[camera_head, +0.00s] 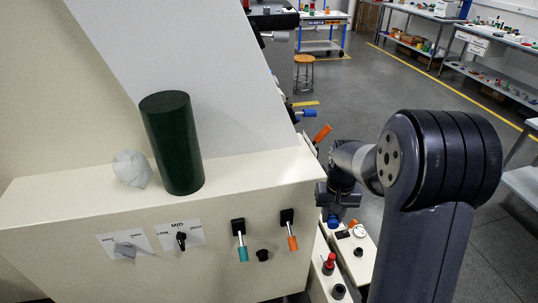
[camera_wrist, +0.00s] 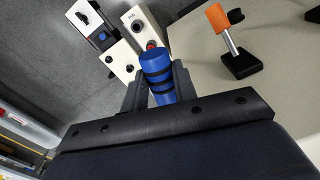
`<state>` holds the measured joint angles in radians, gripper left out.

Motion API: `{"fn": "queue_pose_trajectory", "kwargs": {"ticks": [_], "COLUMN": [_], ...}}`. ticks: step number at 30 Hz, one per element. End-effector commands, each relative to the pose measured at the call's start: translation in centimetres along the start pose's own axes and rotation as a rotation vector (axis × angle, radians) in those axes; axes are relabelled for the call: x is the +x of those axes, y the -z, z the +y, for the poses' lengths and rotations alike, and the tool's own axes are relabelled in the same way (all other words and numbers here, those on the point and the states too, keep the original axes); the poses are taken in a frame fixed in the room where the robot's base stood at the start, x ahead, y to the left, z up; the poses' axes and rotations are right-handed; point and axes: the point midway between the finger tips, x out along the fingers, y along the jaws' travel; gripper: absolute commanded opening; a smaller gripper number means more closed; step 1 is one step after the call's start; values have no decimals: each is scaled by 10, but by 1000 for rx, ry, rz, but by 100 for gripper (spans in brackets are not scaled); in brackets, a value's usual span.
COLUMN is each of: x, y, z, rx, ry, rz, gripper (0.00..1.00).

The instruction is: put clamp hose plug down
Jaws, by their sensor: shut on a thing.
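The clamp hose plug appears to be the blue cylinder with dark bands (camera_wrist: 157,75) in the wrist view. My gripper (camera_wrist: 159,80) is shut on it, with one dark finger on each side. The plug's far end points toward pale boxes beyond it. In the head view my gripper (camera_head: 340,196) hangs just right of the cream cabinet's corner. A small blue part (camera_head: 333,223) shows below it, probably the plug. Whether the plug touches anything below cannot be told.
The cream cabinet (camera_head: 60,250) carries a dark green cylinder (camera_head: 172,145), a crumpled white lump (camera_head: 131,169), a teal-handled lever (camera_head: 242,250) and an orange-handled lever (camera_head: 292,240). The orange lever (camera_wrist: 222,24) stands right of the plug in the wrist view. Pale boxes with a red knob (camera_head: 329,264) stand below my gripper.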

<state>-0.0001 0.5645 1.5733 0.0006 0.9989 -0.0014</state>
Motion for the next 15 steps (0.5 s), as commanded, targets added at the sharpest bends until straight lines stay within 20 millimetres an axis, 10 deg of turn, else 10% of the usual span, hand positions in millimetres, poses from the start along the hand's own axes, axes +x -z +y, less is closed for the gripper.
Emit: {"fn": "queue_pose_trajectory", "kwargs": {"ticks": [15], "x": [-136], "y": [-23], "z": [-99], "rx": [69], "ry": [1], "rz": [6], "gripper": [0]}}
